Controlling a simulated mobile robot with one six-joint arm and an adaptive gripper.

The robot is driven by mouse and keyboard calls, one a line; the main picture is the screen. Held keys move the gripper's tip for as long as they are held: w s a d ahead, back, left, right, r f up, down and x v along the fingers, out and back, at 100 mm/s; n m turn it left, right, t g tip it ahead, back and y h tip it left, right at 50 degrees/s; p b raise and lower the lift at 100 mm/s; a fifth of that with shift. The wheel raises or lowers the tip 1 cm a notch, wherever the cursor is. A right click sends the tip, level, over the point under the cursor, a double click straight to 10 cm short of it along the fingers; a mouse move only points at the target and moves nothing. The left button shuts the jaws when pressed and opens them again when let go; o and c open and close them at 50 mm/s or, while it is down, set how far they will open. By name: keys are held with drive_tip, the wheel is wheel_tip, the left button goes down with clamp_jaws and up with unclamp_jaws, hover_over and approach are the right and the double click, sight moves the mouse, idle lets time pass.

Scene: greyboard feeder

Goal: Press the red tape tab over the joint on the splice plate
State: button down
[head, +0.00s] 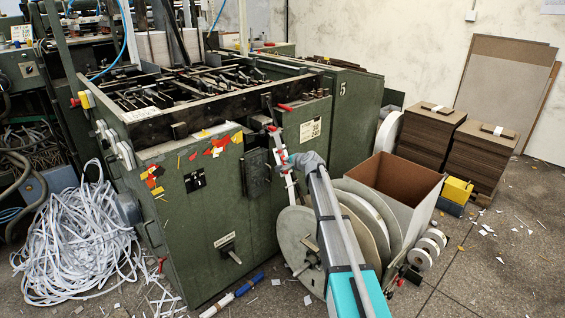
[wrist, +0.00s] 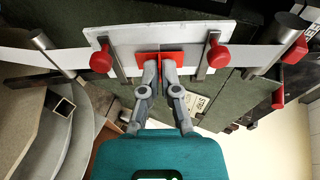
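The splice plate (wrist: 135,33) is a pale plate across the top of the wrist view. A white strip runs across it from left to right. The red tape tab (wrist: 142,57) lies at the plate's middle, and its ends show on both sides of my fingertips. My gripper (wrist: 160,58) has its two fingers together, with the tips at the tab; whether they press on it I cannot tell. The fingertips hide the middle of the tab and the joint. In the head view, my gripper (head: 287,160) is at the machine's right front corner, where the plate is hardly visible.
Clamps with red knobs (wrist: 101,60) (wrist: 217,54) flank the tab closely. Metal posts (wrist: 52,50) stand farther out. Reels (head: 297,235) and an open box (head: 416,192) stand around my arm. A heap of white strip (head: 75,245) lies at left.

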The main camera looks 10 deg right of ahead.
drive_tip(key=shift+w+a+f, duration=0.15)
drive_tip(key=shift+w+a, duration=0.05)
drive_tip(key=shift+w, duration=0.1)
idle(1.4)
drive_tip(key=c, duration=0.7)
unclamp_jaws()
drive_tip(key=shift+s, duration=0.15)
